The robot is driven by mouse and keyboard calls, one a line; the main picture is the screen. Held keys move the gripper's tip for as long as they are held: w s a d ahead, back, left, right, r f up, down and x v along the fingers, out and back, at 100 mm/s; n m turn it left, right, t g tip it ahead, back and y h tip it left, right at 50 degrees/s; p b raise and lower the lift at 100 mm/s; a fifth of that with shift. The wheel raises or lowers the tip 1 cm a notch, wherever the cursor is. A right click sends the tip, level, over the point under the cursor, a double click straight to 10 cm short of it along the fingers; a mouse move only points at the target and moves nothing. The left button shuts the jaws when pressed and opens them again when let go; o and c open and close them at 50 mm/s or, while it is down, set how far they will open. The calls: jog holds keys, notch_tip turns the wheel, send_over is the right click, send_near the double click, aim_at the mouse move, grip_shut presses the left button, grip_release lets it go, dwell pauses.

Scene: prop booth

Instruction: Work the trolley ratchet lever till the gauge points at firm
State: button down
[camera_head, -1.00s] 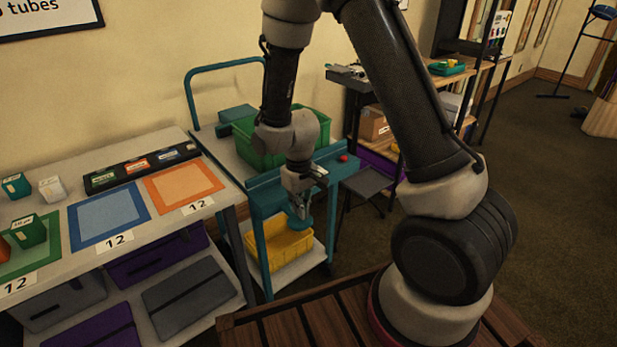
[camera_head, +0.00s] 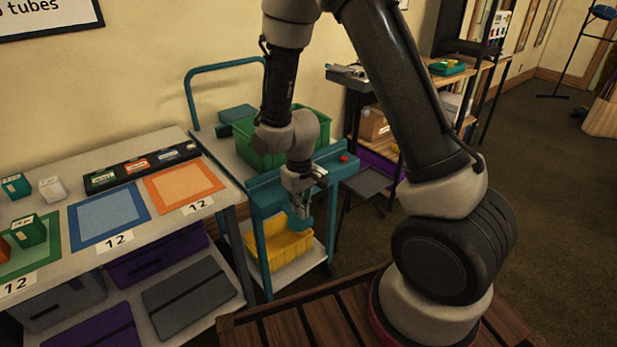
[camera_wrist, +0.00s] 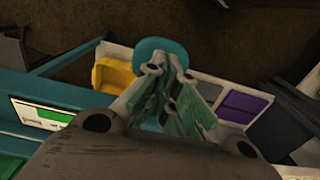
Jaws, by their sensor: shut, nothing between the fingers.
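The teal trolley (camera_head: 262,183) stands beside the sorting table, with its front rail towards me. A rounded teal piece (camera_head: 301,224), which looks like the ratchet lever's end, sits in front of the trolley. It also shows in the wrist view (camera_wrist: 163,50), just beyond my fingertips. My gripper (camera_head: 300,208) is shut and empty, close to this teal piece; I cannot tell whether they touch. In the wrist view my fingers (camera_wrist: 168,78) partly cover it. A white-and-green panel (camera_wrist: 41,112) lies at the left of the wrist view; its writing is unreadable. I cannot make out a gauge needle.
A green crate (camera_head: 252,158) stands on the trolley top and a yellow bin (camera_head: 288,250) on its lower shelf. A red button (camera_head: 344,158) is on the rail's right end. The sorting table (camera_head: 160,222) is close on the left. Open floor lies right.

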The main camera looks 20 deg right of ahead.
aim_at(300, 221)
jog(key=shift+f, duration=0.15)
jog(key=shift+f, duration=2.55)
jog(key=shift+r, duration=4.55)
jog(key=shift+f, duration=1.85)
jog(key=shift+f, duration=2.7)
jog(key=shift+r, duration=4.55)
